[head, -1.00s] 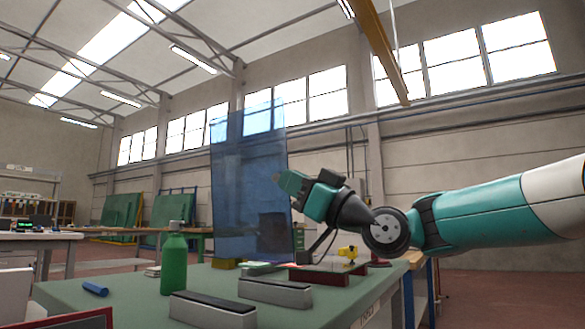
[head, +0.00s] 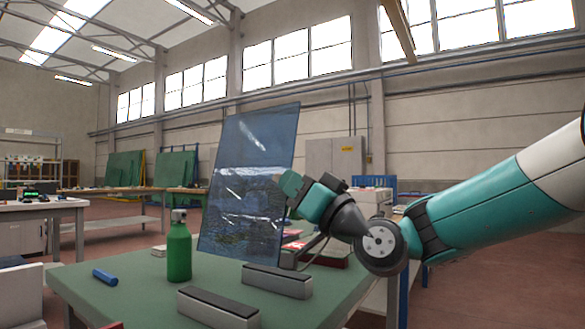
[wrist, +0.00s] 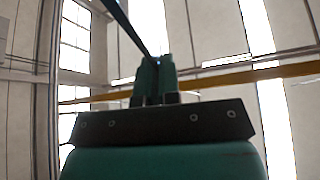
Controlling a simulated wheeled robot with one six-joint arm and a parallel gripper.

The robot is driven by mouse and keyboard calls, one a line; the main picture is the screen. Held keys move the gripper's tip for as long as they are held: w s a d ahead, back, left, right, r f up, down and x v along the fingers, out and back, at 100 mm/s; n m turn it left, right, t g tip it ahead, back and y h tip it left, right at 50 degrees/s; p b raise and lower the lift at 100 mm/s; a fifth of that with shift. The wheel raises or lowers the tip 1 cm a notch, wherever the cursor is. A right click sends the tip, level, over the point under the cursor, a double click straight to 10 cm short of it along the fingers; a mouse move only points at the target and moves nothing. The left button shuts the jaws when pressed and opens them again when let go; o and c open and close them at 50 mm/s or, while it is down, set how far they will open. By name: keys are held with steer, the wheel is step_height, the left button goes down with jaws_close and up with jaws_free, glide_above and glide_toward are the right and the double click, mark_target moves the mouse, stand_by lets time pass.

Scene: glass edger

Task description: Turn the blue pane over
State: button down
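The blue pane (head: 248,185) is see-through and stands nearly upright, tilted, above the green-topped table in the head view. Its lower edge is close to the tabletop behind the green bottle; I cannot tell whether it touches. My gripper (head: 287,187) is at the pane's right edge, with the fingers shut on it. In the wrist view the gripper fingers (wrist: 155,78) are close together, and the pane shows only as a thin dark edge (wrist: 130,28) running up from them.
A dark red block (head: 325,259) lies behind, partly hidden by my arm. Other benches stand further back.

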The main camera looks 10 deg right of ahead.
steer(key=shift+s+a+r+m+t+h+p, duration=0.1)
steer(key=shift+m+t+h+p, duration=0.4)
steer(key=shift+m+p, duration=1.15)
steer(key=shift+w+d+r+m+t+h+p, duration=0.15)
steer(key=shift+m+h+p, duration=0.7)
steer(key=shift+p, duration=1.6)
steer(key=shift+s+a+r+m+t+h+p, duration=0.2)
steer(key=shift+m+h+p, duration=0.75)
steer(key=shift+p, duration=1.1)
steer(key=m+h+p, duration=0.1)
steer(key=m+p, duration=0.2)
steer(key=p, duration=0.3)
steer(key=shift+m+h, duration=0.3)
steer(key=shift+m, duration=0.05)
steer(key=m+p, duration=0.1)
steer(key=p, duration=0.2)
steer(key=shift+h, duration=0.3)
steer(key=m+g+h+p, duration=0.1)
steer(key=m+p, duration=0.2)
steer(key=p, duration=0.3)
steer(key=m+g+h+p, duration=0.1)
steer(key=m+p, duration=0.2)
steer(key=p, duration=0.3)
steer(key=shift+s+r, duration=0.1)
steer(key=shift+r, duration=0.1)
steer(key=shift+m+p, duration=0.3)
steer(key=shift+p, duration=0.65)
step_height(320, 180, down, 19)
steer(key=b, duration=1.9)
steer(key=shift+f, duration=0.2)
